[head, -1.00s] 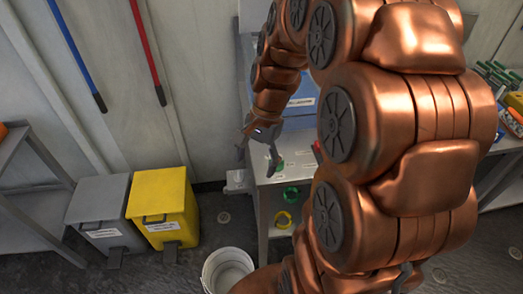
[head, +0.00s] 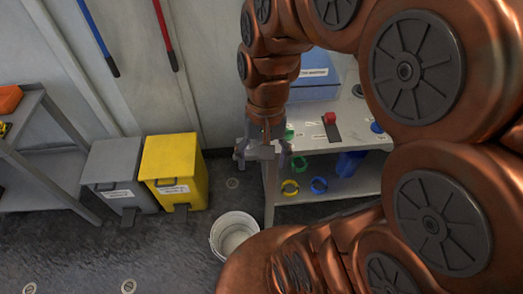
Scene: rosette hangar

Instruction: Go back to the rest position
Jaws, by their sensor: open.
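My gripper (head: 264,158) hangs at the end of my copper-coloured arm, in the middle of the head view. It points downward and is open, with nothing seen between its fingers. It is in front of the left end of a metal table (head: 350,141) and hides part of that edge. My arm links fill the right side of the view.
A red-and-black item (head: 331,127) and a blue bin (head: 315,78) are on the table. A white bucket (head: 234,234), grey bin (head: 115,180) and yellow bin (head: 172,172) stand on the floor.

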